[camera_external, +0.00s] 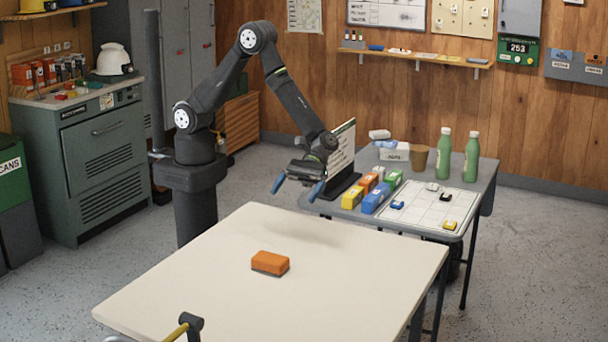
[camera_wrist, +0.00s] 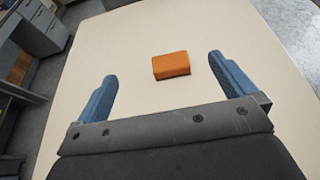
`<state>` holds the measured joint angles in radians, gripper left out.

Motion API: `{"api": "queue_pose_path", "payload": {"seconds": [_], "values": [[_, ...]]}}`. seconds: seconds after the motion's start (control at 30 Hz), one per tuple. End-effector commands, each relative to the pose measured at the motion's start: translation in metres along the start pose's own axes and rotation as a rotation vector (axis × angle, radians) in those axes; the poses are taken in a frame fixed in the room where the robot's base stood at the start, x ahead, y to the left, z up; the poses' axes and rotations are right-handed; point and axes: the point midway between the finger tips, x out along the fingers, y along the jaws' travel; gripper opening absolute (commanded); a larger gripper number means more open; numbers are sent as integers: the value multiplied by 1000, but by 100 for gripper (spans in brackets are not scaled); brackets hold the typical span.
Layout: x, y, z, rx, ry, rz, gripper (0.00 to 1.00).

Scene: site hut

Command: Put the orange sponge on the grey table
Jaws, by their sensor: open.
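The orange sponge (camera_external: 270,263) lies flat on the cream table in the foreground. In the wrist view the sponge (camera_wrist: 171,65) sits beyond and between my two blue fingertips, apart from both. My gripper (camera_external: 298,188) is open and empty, held above the far part of the cream table. It also shows in the wrist view (camera_wrist: 162,82) with its fingers wide apart. The grey table (camera_external: 322,204) stands behind the cream table, to the right of my gripper. Its top is largely covered by objects.
The grey table carries a white gridded board (camera_external: 425,208), coloured boxes (camera_external: 375,197), two green bottles (camera_external: 471,158), a brown cup (camera_external: 419,157) and an upright sign (camera_external: 341,150). A dark green cabinet (camera_external: 105,160) stands at the left.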

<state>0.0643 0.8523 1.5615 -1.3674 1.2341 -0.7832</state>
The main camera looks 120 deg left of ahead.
Motion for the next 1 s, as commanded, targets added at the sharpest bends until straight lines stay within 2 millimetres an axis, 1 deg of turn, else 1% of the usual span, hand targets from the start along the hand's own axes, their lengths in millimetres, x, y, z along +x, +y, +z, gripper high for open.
{"api": "queue_pose_path", "payload": {"seconds": [0.03, 0.1, 0.2, 0.33, 0.47, 0.53, 0.8, 0.9, 1.0], "values": [[10, -4, -20, -6, 7, -12, 100], [17, -4, -36, -3, 7, -12, 100], [25, -3, -56, 2, 8, -12, 100], [33, -3, -74, 5, 9, -12, 100], [42, -4, -79, 7, 9, -13, 100], [54, -4, -80, 9, 10, -15, 100], [113, -5, -80, 10, 10, -16, 100], [132, -6, -80, 10, 10, -15, 100], [147, -5, -80, 10, 10, -14, 100]]}}
